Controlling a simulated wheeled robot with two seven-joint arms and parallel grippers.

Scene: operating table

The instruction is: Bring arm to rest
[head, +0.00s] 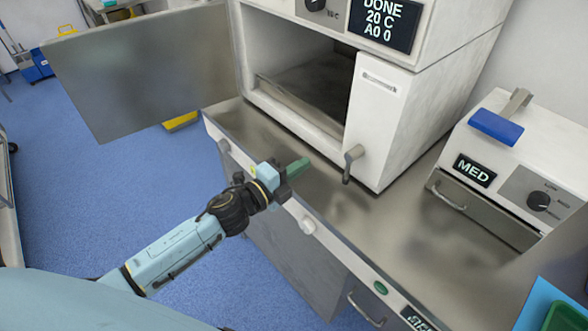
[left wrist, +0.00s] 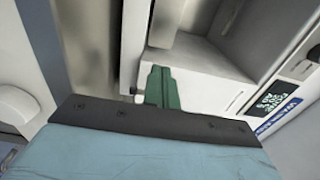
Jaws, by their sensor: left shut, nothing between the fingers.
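My left gripper (head: 297,168) reaches in from the lower left in the head view. Its green fingers are shut with nothing between them, over the front edge of the steel counter. In the left wrist view the green fingers (left wrist: 162,88) point toward the white cabinet front. My right gripper is in neither view.
A white chamber machine (head: 395,120) stands on the counter (head: 400,235) with its door (head: 145,70) swung wide open to the left. Its display reads DONE. A smaller unit marked MED (head: 500,150) stands at right. Blue floor (head: 90,190) is clear at left.

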